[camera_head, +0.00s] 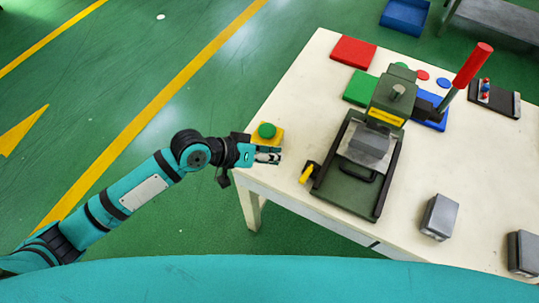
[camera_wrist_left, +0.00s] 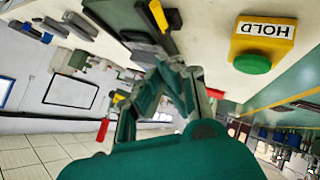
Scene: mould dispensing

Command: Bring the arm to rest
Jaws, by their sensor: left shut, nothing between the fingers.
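My left arm comes in from the left in the head view, and its gripper (camera_head: 272,157) is at the table's left edge, just in front of a yellow box with a green button (camera_head: 267,131). The gripper is shut and holds nothing. In the left wrist view the gripper fingers (camera_wrist_left: 172,75) point toward the table edge, and the yellow box (camera_wrist_left: 262,38) marked HOLD is to their right, apart from them. My right gripper is in neither view.
A dark green press (camera_head: 345,190) with a red-handled lever (camera_head: 473,65) stands on the pale table (camera_head: 290,190). Grey blocks (camera_head: 439,217) lie at the right. Red (camera_head: 353,51) and green (camera_head: 360,88) plates lie behind. Green floor left of the table is clear.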

